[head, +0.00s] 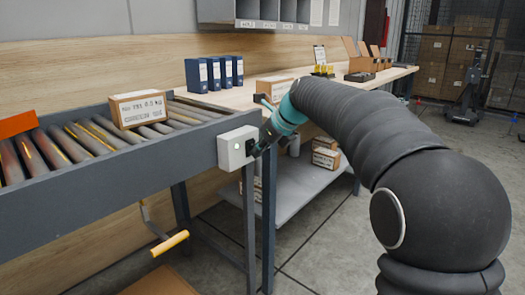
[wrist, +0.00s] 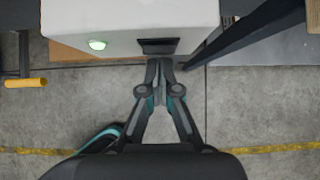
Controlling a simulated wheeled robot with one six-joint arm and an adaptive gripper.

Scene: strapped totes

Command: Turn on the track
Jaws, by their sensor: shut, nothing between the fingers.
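The track is a roller conveyor (head: 70,205) with a dark frame at the left of the head view. A white control box (head: 229,152) is fixed at the conveyor's right end. It fills the top of the wrist view (wrist: 120,18). A green light (wrist: 97,44) glows on its face; it also shows in the head view (head: 236,146). A black switch (wrist: 158,46) sits beside the light. My gripper (wrist: 160,62) is shut and empty, its tips right at the switch. I cannot tell whether they touch it. In the head view my gripper (head: 257,152) partly hides the switch.
A labelled cardboard box (head: 139,108) rests on the rollers. Blue binders (head: 215,73) and boxes stand on the wooden bench behind. A yellow-handled crank (head: 169,243) hangs below the conveyor. A grey lower shelf (head: 300,180) holds small boxes. Floor at right is open.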

